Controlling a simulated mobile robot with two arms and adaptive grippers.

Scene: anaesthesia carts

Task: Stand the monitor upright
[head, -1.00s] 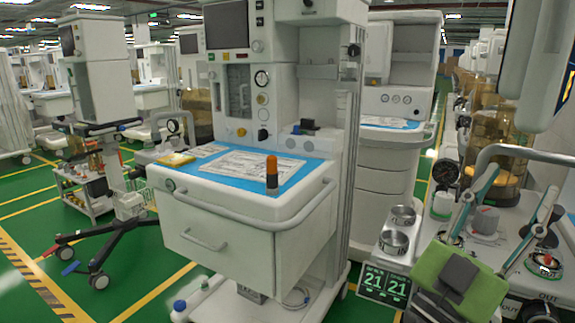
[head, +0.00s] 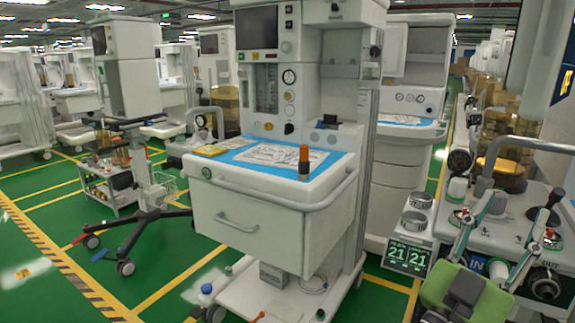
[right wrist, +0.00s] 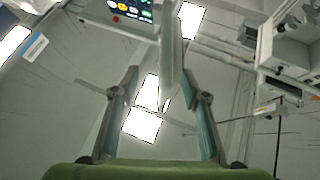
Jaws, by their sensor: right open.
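A lit screen with coloured readouts (right wrist: 130,10) in a pale frame is cut off at the top of the right wrist view; it looks like the monitor. In the head view a large white tilted panel (head: 538,55) hangs at the upper right. I cannot tell whether it is the same monitor, as no lit screen face shows there. My right gripper (head: 510,203) is at the lower right, fingers apart and pointing up, below the panel. Its open fingers (right wrist: 162,85) have nothing between them that I can see them touching. My left gripper is out of view.
A white anaesthesia cart (head: 272,190) with a blue top and orange-capped bottle (head: 304,162) stands in the middle. Close by my right gripper are a machine with knobs, a green "21 21" display (head: 407,256) and a curved rail (head: 535,147).

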